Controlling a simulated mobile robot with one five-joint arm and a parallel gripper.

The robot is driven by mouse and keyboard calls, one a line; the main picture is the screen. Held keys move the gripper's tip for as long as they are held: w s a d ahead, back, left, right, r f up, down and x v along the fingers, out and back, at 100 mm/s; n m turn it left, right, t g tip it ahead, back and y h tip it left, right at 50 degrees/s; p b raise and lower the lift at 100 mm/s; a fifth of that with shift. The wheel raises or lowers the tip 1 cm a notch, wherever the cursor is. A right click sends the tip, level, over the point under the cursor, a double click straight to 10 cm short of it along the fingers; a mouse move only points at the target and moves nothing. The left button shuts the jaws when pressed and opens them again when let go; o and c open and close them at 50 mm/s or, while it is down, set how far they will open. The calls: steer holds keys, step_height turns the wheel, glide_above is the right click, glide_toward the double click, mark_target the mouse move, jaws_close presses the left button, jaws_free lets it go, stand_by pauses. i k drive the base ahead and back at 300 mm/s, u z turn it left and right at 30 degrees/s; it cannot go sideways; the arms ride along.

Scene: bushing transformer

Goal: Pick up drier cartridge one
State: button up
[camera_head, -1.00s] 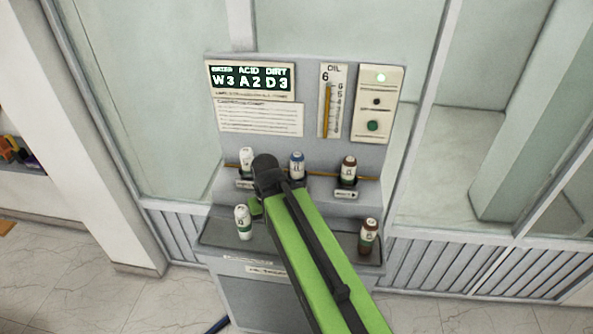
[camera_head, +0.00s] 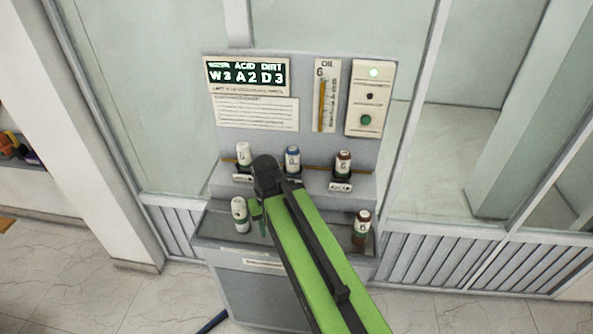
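Several small cartridges stand on a grey console, and their labels are too small to tell which is drier cartridge one. On the lower tray (camera_head: 300,247) stand a white one (camera_head: 240,215) at the left and a brown one (camera_head: 362,228) at the right. My gripper (camera_head: 256,213) shows only in part below the dark wrist, just right of the lower white cartridge. Its fingers are mostly hidden and I cannot tell whether they touch it.
The back panel holds a display (camera_head: 246,75) reading W3 A2 D3, a text card (camera_head: 255,113), an oil gauge (camera_head: 326,95) and a plate with a green button (camera_head: 366,119). Glass panels stand behind and beside the console. My green arm covers the tray's middle.

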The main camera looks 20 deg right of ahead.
mark_target(292, 153)
steer(key=u, duration=0.3)
steer(key=k, duration=0.45)
steer(key=z, duration=3.2)
steer(key=k, duration=1.55)
steer(key=u, duration=5.35)
steer(key=i, duration=0.15)
steer(key=z, duration=2.85)
steer(key=i, duration=1)
steer(key=u, duration=0.15)
